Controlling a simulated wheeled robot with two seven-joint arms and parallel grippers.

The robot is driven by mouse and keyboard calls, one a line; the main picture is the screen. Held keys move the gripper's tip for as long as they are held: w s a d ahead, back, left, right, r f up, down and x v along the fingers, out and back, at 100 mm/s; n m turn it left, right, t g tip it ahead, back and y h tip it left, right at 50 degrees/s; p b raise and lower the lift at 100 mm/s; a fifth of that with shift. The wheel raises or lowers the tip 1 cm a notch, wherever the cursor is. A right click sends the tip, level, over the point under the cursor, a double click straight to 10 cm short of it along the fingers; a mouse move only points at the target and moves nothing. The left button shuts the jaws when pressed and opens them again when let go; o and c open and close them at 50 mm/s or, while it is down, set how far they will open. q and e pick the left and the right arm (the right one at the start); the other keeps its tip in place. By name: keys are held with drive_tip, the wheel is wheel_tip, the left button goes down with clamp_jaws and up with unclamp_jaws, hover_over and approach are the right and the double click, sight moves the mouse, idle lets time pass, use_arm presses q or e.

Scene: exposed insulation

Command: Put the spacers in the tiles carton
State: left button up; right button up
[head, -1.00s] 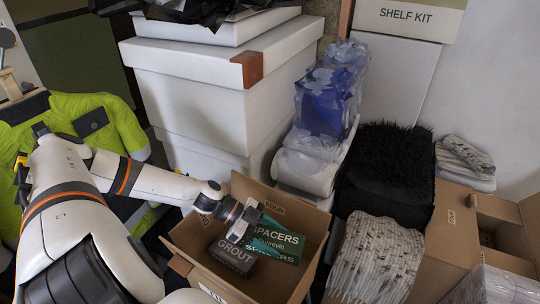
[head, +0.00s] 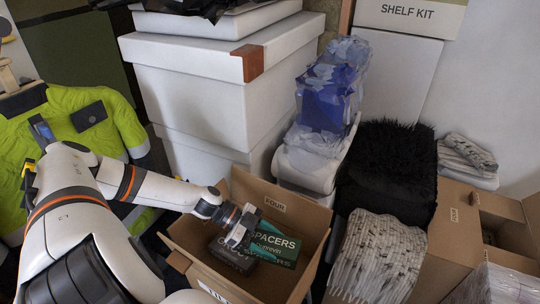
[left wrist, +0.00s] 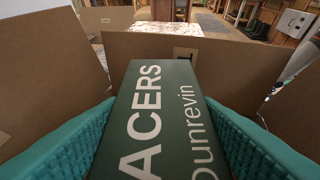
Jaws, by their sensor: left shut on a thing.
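The spacers (head: 278,247) are a dark green box with white lettering, inside the open cardboard tiles carton (head: 190,229). My left gripper (head: 247,232) reaches into the carton and is shut on the spacers box. In the left wrist view the spacers box (left wrist: 160,115) lies between the two teal fingers, with the carton's cardboard walls (left wrist: 215,58) around it. A dark grout box (head: 230,256) is in the carton beside the spacers, partly hidden by my gripper. Whether the spacers box touches the carton floor I cannot tell. My right gripper is not in view.
White lidded boxes (head: 205,75) are stacked behind the carton. Black shaggy material (head: 385,180) and a pale, dark-speckled bundle (head: 378,255) are to its right. Another open carton (head: 455,235) stands at the far right. A yellow jacket (head: 85,125) is at the left.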

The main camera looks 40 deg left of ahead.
use_arm(q)
wheel_tip(320, 180, down, 2)
drive_tip(key=shift+f+b, duration=0.1)
drive_tip(key=shift+b, duration=0.25)
drive_tip(key=o, duration=1.1)
